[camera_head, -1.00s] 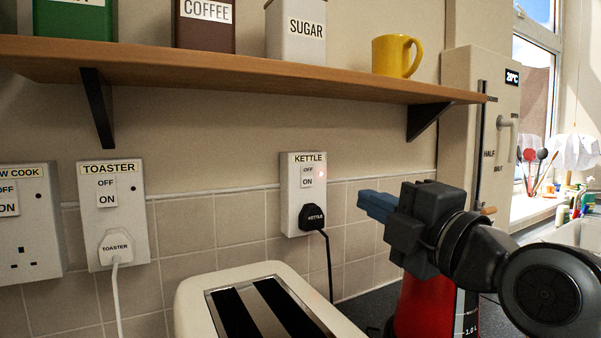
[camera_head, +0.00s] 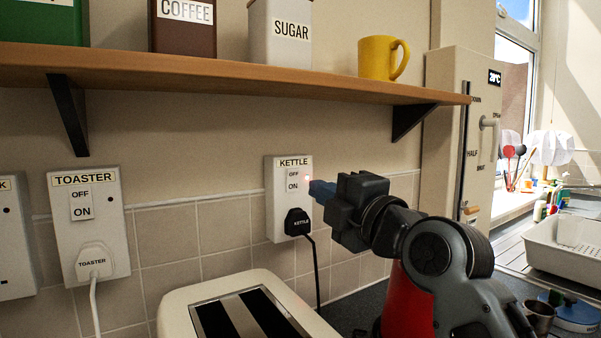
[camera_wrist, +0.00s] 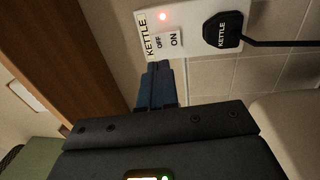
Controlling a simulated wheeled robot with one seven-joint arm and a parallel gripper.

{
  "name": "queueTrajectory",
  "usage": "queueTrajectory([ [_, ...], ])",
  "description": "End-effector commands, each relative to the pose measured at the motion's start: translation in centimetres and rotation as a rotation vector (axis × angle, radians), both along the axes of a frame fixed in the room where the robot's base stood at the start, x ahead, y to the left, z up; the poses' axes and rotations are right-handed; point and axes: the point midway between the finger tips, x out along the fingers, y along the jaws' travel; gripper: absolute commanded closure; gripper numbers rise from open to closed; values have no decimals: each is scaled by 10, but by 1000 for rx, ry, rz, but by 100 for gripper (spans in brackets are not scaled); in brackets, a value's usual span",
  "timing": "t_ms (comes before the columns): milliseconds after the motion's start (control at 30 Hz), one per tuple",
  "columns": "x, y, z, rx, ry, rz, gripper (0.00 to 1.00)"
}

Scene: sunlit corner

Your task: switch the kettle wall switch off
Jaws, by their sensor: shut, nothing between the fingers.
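The kettle wall switch (camera_head: 292,181) is a white rocker marked OFF and ON on a white wall plate labelled KETTLE. A small red light glows at the plate's right side. The switch also shows in the wrist view (camera_wrist: 167,42), with the red light lit above it. A black KETTLE plug (camera_head: 297,222) sits in the plate's lower part. My gripper (camera_head: 312,190) is shut and empty, its blue fingers pointing left beside the plate's right edge in the head view. In the wrist view the fingertips (camera_wrist: 157,66) are just short of the rocker; contact cannot be told.
A wooden shelf (camera_head: 230,74) with canisters and a yellow mug (camera_head: 383,58) runs above the switches. A cream toaster (camera_head: 180,318) stands below, left of my arm. A TOASTER switch plate (camera_head: 113,220) is to the left. A red kettle (camera_head: 404,308) is partly behind my arm.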

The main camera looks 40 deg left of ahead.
Motion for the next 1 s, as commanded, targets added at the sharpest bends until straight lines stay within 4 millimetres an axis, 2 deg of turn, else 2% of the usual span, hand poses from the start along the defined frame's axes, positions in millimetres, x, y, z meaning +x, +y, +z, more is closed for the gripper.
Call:
queueTrajectory([
  [33, 3, 11, 5, -1, 0, 2, 100],
  [200, 15, 38, 8, -1, 1, 0, 100],
  [400, 24, 58, 9, -1, 0, 0, 100],
  [1000, 27, 67, 11, -27, 6, 2, 100],
])
